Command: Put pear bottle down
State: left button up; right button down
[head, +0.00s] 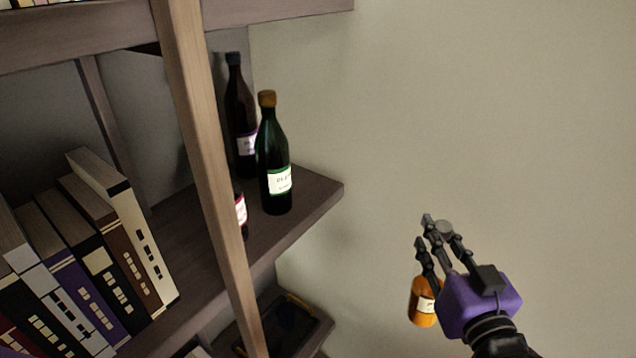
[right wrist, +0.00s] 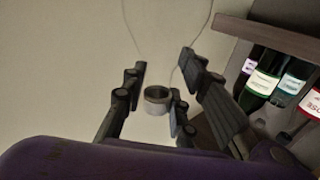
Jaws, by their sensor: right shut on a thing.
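The pear bottle (head: 423,304) is orange with a small white label, too small to read, and a grey cap. It is held upright or nearly so in front of the bare wall, off the shelf. My right gripper (head: 440,240), purple with dark fingers, is shut around its upper part. The fingers and purple palm hide much of the bottle. In the right wrist view the grey cap (right wrist: 157,98) shows between the fingers, and the body below is hidden. My left gripper is not in view.
A wooden shelf (head: 318,190) on the left holds a green bottle (head: 275,165), a dark bottle (head: 238,110) and a partly hidden red-labelled bottle. A post (head: 205,150) stands before them. Books (head: 95,260) fill the left. A dark tray (head: 290,325) sits lower. The shelf's right end is bare.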

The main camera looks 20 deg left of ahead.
jog(key=w+a+r+n+g+y, duration=0.2)
jog(key=a+r+y, duration=0.15)
jog(key=r, duration=0.45)
jog(key=w+a+r+n+g+y, duration=0.25)
jog(key=a+r, duration=0.25)
jog(key=r, duration=0.3)
jog(key=w+a+r+n+g+y, duration=0.1)
jog(key=w+a+r+g+y, duration=0.15)
jog(key=a+r, duration=0.35)
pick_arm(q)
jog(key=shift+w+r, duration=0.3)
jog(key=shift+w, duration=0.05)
pick_arm(e)
jog(key=f+x, duration=0.1)
jog(key=x, duration=1.5)
jog(key=shift+w+f+t, duration=0.2)
jog(key=shift+f+t, duration=0.1)
jog(key=shift+f, duration=0.1)
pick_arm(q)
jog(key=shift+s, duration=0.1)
pick_arm(e)
jog(key=shift+d, duration=0.15)
